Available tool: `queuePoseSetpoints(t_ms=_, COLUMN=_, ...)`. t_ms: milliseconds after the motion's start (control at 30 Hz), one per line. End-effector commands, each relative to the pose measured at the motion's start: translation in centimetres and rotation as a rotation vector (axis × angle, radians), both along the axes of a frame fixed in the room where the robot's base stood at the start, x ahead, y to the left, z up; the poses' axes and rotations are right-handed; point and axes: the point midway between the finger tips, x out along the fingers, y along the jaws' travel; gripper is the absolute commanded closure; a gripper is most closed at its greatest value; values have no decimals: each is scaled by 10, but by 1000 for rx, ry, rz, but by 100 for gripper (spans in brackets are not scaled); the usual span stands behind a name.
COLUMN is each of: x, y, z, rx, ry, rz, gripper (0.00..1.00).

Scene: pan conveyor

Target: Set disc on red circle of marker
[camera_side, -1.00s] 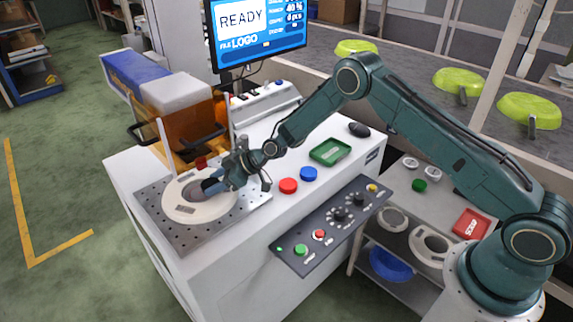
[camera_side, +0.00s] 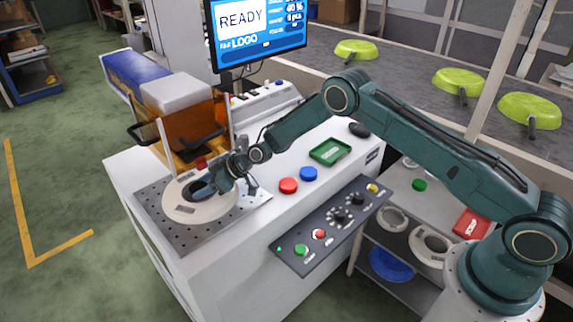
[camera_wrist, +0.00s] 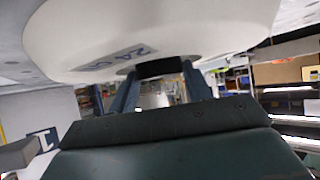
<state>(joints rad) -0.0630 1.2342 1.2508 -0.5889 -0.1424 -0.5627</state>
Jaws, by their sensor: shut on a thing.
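My gripper (camera_side: 212,186) is low over the middle of a white ring (camera_side: 182,213), its fingers reaching down at the ring's dark centre opening. In the wrist view, which is upside down, the ring (camera_wrist: 75,38) bears a "24 cm" label, and my fingertips (camera_wrist: 160,72) are shut on a dark piece, which I take to be the disc (camera_wrist: 160,68). I cannot tell whether it touches the surface below. The marker (camera_side: 183,115) has an orange hood and stands behind the ring. No red circle shows inside the ring; the fingers and disc cover much of the opening.
The ring lies on a perforated metal plate (camera_side: 238,208). A red knob (camera_side: 200,163) and thin posts stand close behind my gripper. Red (camera_side: 288,186) and blue (camera_side: 308,174) round pieces and a green tray (camera_side: 330,151) lie to the right. Green pans (camera_side: 457,82) sit on the conveyor.

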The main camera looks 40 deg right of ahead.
Motion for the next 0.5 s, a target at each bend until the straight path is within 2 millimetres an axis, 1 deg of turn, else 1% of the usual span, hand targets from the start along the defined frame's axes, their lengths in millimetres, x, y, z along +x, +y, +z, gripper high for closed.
queuePoseSetpoints(t_ms=300, x=0, y=0, z=-2, rx=0, ry=-1, rz=1, gripper=80)
queuePoseSetpoints(t_ms=333, x=0, y=0, z=-2, rx=0, ry=0, rz=0, gripper=45)
queuePoseSetpoints(t_ms=400, x=0, y=0, z=-2, rx=0, ry=0, rz=0, gripper=31)
queuePoseSetpoints(t_ms=433, x=0, y=0, z=-2, rx=0, ry=0, rz=0, gripper=29)
queuePoseSetpoints(t_ms=500, x=0, y=0, z=-2, rx=0, ry=0, rz=0, gripper=29)
